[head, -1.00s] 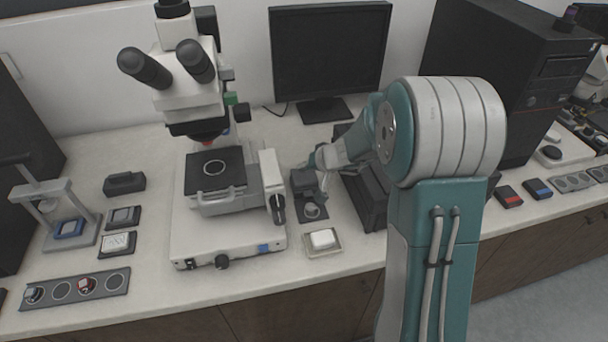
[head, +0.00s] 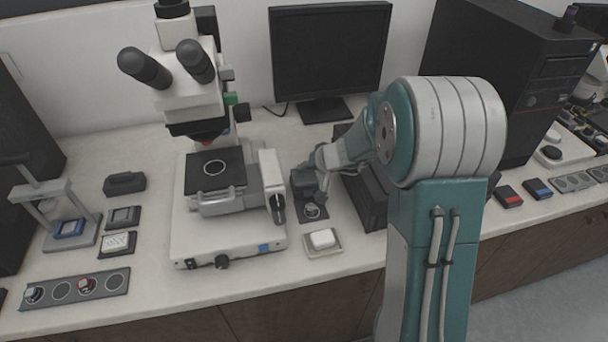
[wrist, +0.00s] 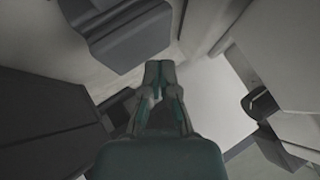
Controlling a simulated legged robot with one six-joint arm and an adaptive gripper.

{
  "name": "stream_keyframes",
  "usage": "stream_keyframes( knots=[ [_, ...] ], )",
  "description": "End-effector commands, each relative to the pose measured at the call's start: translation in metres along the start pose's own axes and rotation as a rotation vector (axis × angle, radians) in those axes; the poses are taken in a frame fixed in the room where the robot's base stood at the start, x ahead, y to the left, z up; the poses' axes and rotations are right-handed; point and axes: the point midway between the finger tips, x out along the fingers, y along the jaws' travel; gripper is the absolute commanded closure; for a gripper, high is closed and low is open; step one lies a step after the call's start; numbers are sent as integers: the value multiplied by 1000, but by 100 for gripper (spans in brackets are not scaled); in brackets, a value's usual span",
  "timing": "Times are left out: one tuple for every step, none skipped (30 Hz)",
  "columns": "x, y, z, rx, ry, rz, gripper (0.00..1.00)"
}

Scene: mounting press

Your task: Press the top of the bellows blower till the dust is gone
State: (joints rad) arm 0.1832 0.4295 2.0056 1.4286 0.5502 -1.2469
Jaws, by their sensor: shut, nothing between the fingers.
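A small dark unit (head: 302,177), which looks like the bellows blower, stands on the bench between the microscope and a black box. A small round piece (head: 312,211) sits on a dark mat just in front of it. My gripper (wrist: 158,72) is shut with its fingertips together and nothing between them. In the head view the end of my arm comes in from the right, low beside the dark unit, and partly covers it. I cannot tell whether the fingertips touch its top. Any dust is too small to make out.
The white microscope (head: 228,228) stands close on the left. A black box (head: 366,193) is close on the right, under my arm. A white block in a shallow dish (head: 323,240) lies in front. A monitor (head: 330,52) stands behind. Bare bench shows at the front edge.

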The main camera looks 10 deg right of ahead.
Motion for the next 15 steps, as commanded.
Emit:
stream_keyframes(
  knots=[
    [0,0,0,0,0,0,100],
    [0,0,0,0,0,0,100],
    [0,0,0,0,0,0,100],
    [0,0,0,0,0,0,100],
    [0,0,0,0,0,0,100],
    [1,1,1,1,-1,0,100],
    [1,1,1,1,-1,0,100],
    [2,2,2,0,-1,0,100],
    [3,3,3,0,-1,0,100],
    [3,3,4,0,-1,0,100],
    [4,4,4,0,-1,0,100],
    [4,4,4,1,-1,0,100],
    [4,4,4,1,0,0,100],
    [4,4,4,1,0,0,100],
    [4,4,4,1,0,0,100]
  ],
)
